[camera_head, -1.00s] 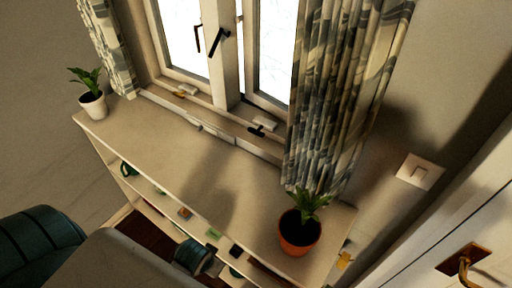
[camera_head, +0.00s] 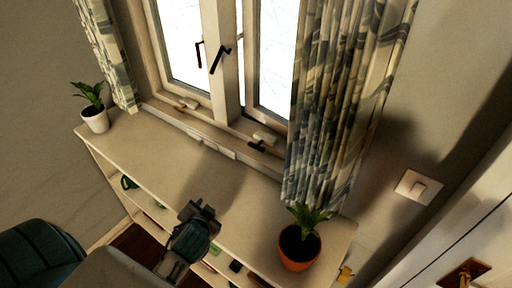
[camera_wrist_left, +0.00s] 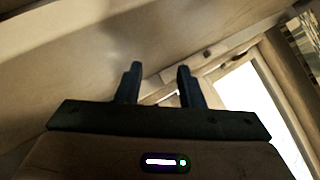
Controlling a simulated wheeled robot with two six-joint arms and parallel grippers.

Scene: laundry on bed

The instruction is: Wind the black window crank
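A small black crank (camera_head: 257,146) sits on the window sill below the right-hand window pane, beside a pale block. Two black handles, one on the left sash (camera_head: 199,54) and one on the middle post (camera_head: 219,60), are higher up on the window. My left gripper (camera_head: 197,208) is over the front part of the shelf top, well short of the sill and to the left of the crank. In the left wrist view its two dark fingers (camera_wrist_left: 158,70) stand apart with nothing between them. I cannot make out the crank in that view. My right gripper is out of view.
An orange pot with a plant (camera_head: 299,247) stands at the right end of the shelf top (camera_head: 150,140), and a white pot (camera_head: 95,119) at the left end. A patterned curtain (camera_head: 335,110) hangs right of the crank. The shelf top between is clear.

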